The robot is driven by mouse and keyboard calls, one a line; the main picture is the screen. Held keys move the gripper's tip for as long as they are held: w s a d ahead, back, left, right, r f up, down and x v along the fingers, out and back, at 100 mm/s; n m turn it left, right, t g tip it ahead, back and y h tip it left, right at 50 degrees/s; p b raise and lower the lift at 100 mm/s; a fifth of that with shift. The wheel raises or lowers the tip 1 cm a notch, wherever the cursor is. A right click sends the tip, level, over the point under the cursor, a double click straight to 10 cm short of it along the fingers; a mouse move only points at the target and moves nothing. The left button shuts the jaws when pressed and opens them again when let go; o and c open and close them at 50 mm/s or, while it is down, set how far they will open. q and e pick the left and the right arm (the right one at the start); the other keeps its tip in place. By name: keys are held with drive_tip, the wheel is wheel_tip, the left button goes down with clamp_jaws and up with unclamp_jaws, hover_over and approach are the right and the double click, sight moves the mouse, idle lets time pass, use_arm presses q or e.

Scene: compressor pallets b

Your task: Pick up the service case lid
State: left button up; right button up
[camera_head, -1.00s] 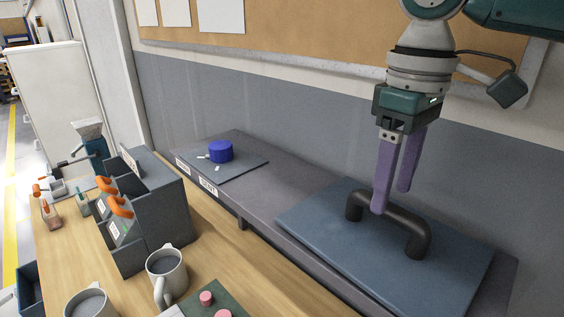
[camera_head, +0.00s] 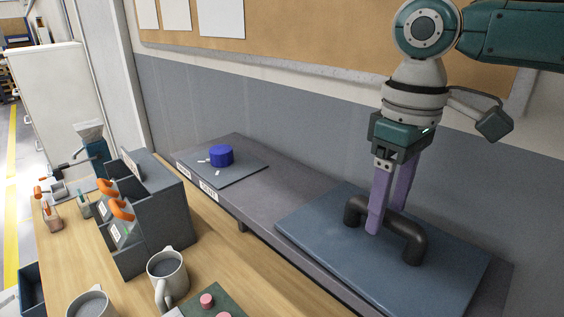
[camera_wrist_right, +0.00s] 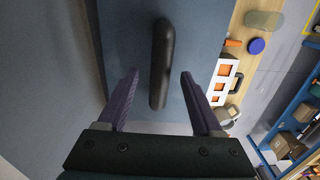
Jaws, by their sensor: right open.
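The service case lid (camera_head: 320,247) is a flat blue-grey panel with a raised black bar handle (camera_head: 411,243), lying on the dark shelf along the wall. My right gripper (camera_head: 388,222) points down over it, with its purple fingers on either side of the handle in the head view. In the right wrist view the handle (camera_wrist_right: 161,65) runs lengthwise between the two spread fingertips of the gripper (camera_wrist_right: 160,75), with a gap on both sides. The gripper is open and holds nothing. My left gripper is out of view.
A blue round part (camera_head: 221,155) sits on a small grey plate (camera_head: 248,177) at the far left of the shelf. A grey organiser (camera_head: 160,215) and mugs (camera_head: 167,277) stand on the wooden bench (camera_head: 232,262) in front. The shelf between plate and lid is clear.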

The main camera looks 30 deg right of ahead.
clamp_jaws()
idle(0.7)
idle(0.8)
